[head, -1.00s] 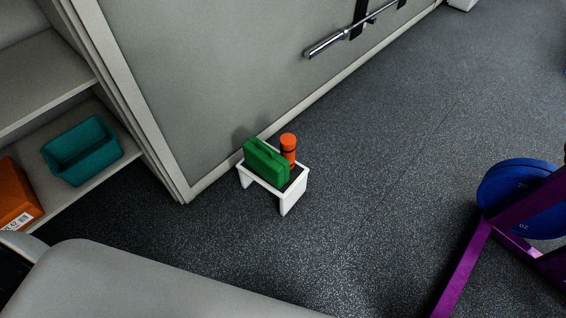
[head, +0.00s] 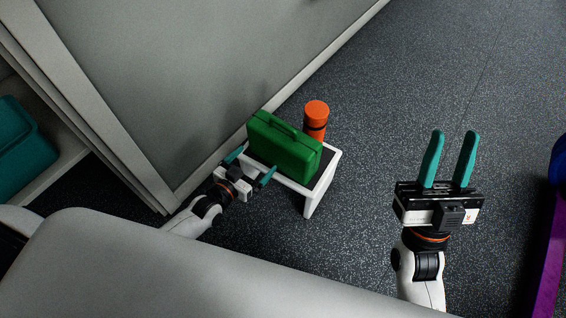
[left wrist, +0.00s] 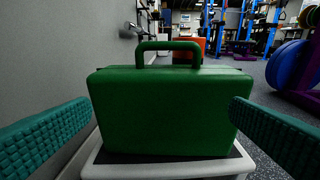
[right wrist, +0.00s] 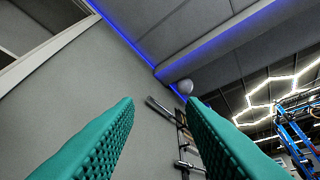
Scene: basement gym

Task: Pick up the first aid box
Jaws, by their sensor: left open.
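The green first aid box (head: 284,146) stands upright on a small white stool (head: 310,200) with a dark top, close to the wall. In the left wrist view the box (left wrist: 165,115) faces me broadside, its handle (left wrist: 168,47) on top. My left gripper (head: 252,166) is open at the near side of the box, its teal fingers pointing at it. In the left wrist view the fingers lie to either side, in front of the box, with nothing between them. My right gripper (head: 451,150) is open and empty over the floor to the right, its fingers pointing up.
An orange bottle (head: 316,118) with a dark band stands behind the box on the stool. The wall (head: 190,80) runs close along the left. A shelf with a teal bin (head: 22,150) is at far left. A purple frame (head: 545,240) is at far right. The floor between is clear.

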